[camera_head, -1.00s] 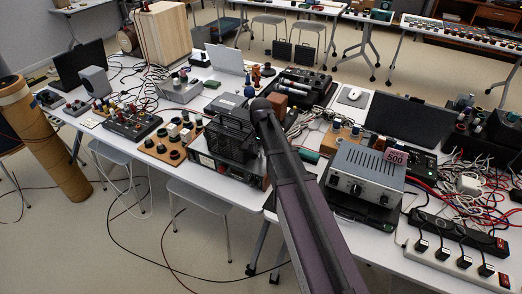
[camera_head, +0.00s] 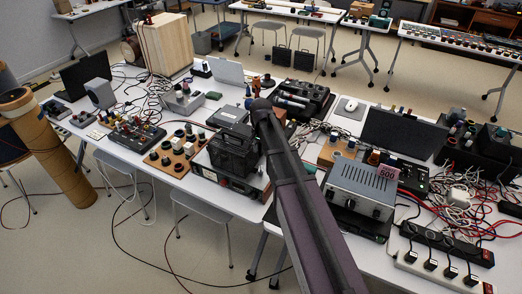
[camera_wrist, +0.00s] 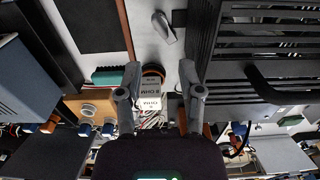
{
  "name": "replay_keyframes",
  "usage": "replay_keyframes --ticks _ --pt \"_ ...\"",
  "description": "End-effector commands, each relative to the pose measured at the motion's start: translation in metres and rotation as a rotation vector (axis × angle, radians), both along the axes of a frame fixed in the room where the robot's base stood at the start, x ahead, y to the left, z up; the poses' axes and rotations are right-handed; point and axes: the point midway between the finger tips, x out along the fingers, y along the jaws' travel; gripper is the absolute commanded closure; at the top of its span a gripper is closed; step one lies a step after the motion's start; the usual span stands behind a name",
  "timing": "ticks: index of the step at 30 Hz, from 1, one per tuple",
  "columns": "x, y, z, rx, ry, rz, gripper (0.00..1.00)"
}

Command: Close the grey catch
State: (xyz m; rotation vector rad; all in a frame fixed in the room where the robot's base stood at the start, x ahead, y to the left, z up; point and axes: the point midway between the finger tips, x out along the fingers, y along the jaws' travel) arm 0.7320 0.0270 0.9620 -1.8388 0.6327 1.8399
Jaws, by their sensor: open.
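In the wrist view, a small grey lever-like piece (camera_wrist: 165,27) lies against a white surface at the top middle. It may be the grey catch; I cannot tell whether it is open or closed. My gripper (camera_wrist: 160,82) is open, with its two grey fingers apart and the lever-like piece beyond their tips. A grey block marked "OHM" (camera_wrist: 153,88) shows between the fingers; I see no contact with it. In the head view, my arm reaches over the table and hides the gripper. No catch is distinguishable there.
A black slatted case (camera_wrist: 245,45) is close at right in the wrist view. In the head view, a black box (camera_head: 232,150) stands on an instrument left of my arm, and a grey unit marked 500 (camera_head: 358,190) stands right. Cables and equipment crowd the tables (camera_head: 240,205).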

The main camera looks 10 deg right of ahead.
Motion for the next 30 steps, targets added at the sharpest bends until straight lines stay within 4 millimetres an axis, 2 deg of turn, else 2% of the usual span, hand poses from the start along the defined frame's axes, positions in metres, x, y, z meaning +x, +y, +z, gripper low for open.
replay_keyframes --ticks 1,3,16,18,30 --pt "0.000 0.000 0.009 0.000 0.000 0.000 0.51" --pt "0.000 0.000 0.015 0.000 0.000 0.000 0.51" --pt "0.000 0.000 0.045 -0.001 -0.001 0.000 0.51" --pt "-0.013 -0.002 0.037 -0.001 -0.001 0.030 0.51" --pt "-0.064 -0.010 0.023 -0.001 0.000 0.204 0.51"
